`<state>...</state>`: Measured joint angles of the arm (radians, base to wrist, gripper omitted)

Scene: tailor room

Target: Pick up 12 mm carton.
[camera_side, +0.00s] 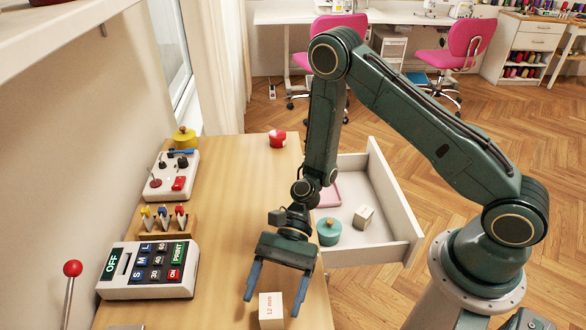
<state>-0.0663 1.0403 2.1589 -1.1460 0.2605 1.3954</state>
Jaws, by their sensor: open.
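The carton (271,311) is a small white box with red "12 mm" lettering on its side. It stands on the wooden table (218,259) near the front edge of the picture, and its lower part is close to the frame's bottom. My gripper (274,300) points down with its two blue fingers spread apart. The fingertips appear to be on either side of the carton's top or just above it. I cannot tell whether they touch it. Nothing is gripped.
An open white drawer (403,252) at right holds a teal pot (329,232), a small box (363,217) and a pink tray (329,196). A label keypad (149,270), screwdriver rack (167,222), switch box (172,176) and red-knobbed lever (72,269) line the left. A red object (277,139) sits behind.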

